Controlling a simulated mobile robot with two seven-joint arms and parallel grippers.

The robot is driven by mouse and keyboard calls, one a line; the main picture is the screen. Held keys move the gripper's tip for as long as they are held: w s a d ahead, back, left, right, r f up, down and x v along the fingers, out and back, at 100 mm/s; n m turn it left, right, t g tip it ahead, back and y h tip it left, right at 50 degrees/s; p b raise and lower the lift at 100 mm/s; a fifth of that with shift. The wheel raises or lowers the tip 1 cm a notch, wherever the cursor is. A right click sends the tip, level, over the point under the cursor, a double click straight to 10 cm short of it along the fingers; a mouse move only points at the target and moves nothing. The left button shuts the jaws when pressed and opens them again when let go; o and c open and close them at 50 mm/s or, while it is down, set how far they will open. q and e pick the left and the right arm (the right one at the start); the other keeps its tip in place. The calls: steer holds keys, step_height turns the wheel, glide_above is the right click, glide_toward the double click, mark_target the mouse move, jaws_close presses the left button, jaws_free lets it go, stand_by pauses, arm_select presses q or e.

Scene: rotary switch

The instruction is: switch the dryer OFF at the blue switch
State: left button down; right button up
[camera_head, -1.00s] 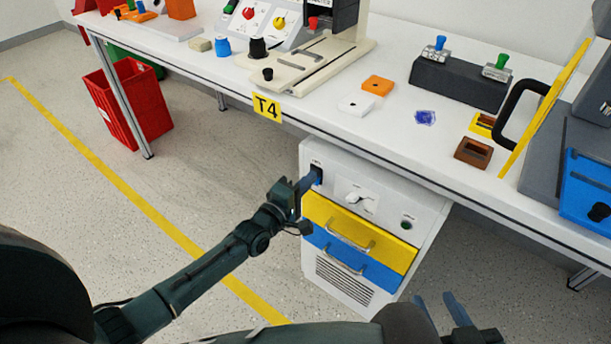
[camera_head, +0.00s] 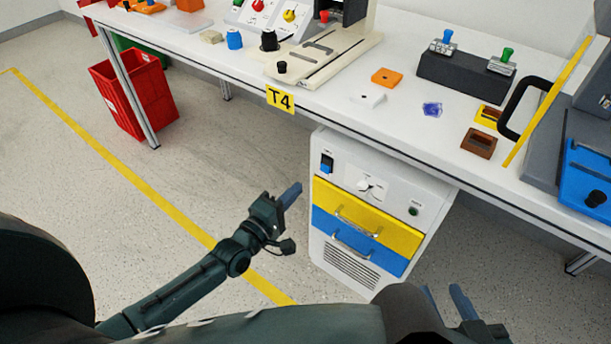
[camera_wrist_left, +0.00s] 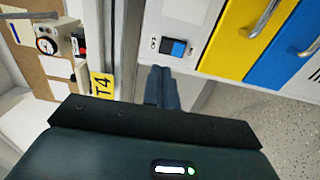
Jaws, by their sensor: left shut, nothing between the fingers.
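The blue switch (camera_head: 327,163) is a rocker at the upper left of the white dryer cabinet's (camera_head: 389,187) front panel.
The panel also has a white rotary knob (camera_head: 372,187) and a green button (camera_head: 413,211). Below are a yellow drawer (camera_head: 395,233) and a blue drawer (camera_head: 385,256) with handles. The workbench edge (camera_head: 350,135) overhangs the cabinet. Floor left of it is free.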

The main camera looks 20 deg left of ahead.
arm_select(q)
steer(key=shift+r+v, duration=0.1)
steer(key=shift+v, duration=0.75)
steer(key=shift+r+v, duration=0.15)
steer(key=shift+v, duration=0.65)
